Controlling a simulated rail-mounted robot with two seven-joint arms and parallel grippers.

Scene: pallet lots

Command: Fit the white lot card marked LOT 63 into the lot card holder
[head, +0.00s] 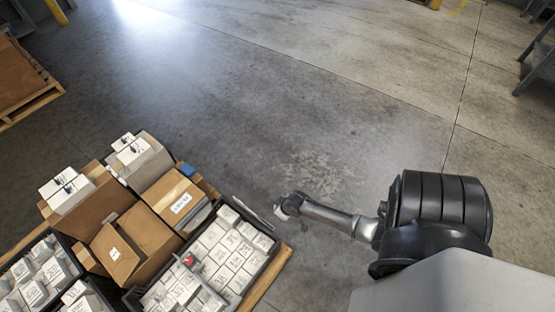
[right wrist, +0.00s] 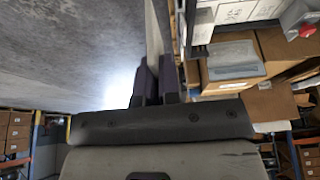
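My right gripper (head: 281,209) reaches in from the right beside the pallet's right corner. A small white piece at its tip, probably the lot card (head: 279,213), shows in the head view. In the right wrist view the dark fingers of my right gripper (right wrist: 158,82) are close together around a thin pale slab, which looks like the card (right wrist: 154,35) seen nearly edge-on. No LOT 63 marking can be read. A thin grey strip (head: 250,212) along the tray's outer edge may be the lot card holder; I cannot tell for sure. My left gripper is out of view.
A black tray (head: 268,266) of white cartons sits at the pallet's (head: 276,274) right corner, with a red item (head: 188,260) on it. Brown boxes (head: 148,232) stand behind it. Open concrete floor (head: 340,110) lies beyond. Another pallet (head: 40,98) is far left.

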